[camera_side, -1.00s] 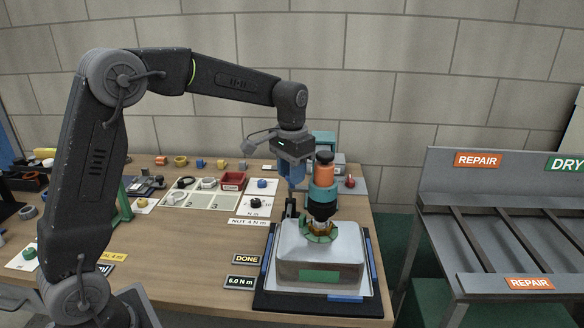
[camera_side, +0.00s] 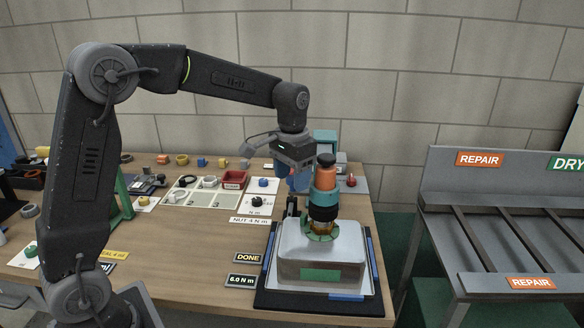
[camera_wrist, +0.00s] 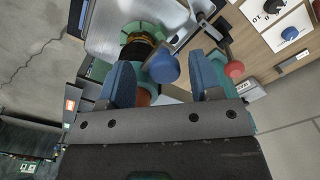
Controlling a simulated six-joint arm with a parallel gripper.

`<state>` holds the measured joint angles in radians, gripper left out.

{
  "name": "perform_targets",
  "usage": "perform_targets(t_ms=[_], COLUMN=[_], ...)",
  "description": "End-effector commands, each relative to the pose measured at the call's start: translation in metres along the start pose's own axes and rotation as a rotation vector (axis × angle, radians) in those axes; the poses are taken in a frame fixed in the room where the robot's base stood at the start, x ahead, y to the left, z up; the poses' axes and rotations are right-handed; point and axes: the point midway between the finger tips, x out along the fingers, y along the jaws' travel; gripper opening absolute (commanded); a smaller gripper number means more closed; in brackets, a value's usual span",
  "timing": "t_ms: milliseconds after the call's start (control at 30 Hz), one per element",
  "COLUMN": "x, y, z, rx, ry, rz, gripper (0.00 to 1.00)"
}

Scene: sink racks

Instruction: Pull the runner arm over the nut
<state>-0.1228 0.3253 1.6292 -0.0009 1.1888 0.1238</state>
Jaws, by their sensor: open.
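The runner (camera_side: 325,178), with an orange body, teal collar and black lower ring, stands upright above the white sink block (camera_side: 340,245). Its lower end is at the brass part in the green flange (camera_side: 319,236); the nut itself is hidden or too small to make out. My gripper (camera_side: 298,182) is just behind and left of the runner, pointing down. In the wrist view my two blue fingers (camera_wrist: 161,68) are apart, with a round blue knob (camera_wrist: 163,68) showing between them. I cannot tell whether a finger touches it.
The sink block sits on a dark tray (camera_side: 262,297). A black upright post (camera_side: 291,207) stands close left of the runner. A red knob (camera_side: 351,181) is behind it on the right.

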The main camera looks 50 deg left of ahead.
Motion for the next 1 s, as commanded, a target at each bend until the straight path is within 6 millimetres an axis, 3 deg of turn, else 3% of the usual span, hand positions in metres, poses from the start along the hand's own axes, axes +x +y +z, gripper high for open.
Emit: perform_targets(t_ms=[167, 633, 800, 1000], x=[-0.017, -0.115, -0.132, -0.138], y=[-0.001, 0.000, 0.000, 0.000], z=[-0.001, 0.000, 0.000, 0.000], rx=[0.000, 0.000, 0.000, 0.000], ry=[0.005, 0.003, 0.000, -0.001], rz=[-0.001, 0.000, 0.000, 0.001], gripper=[0.58, 0.58, 0.58, 0.58])
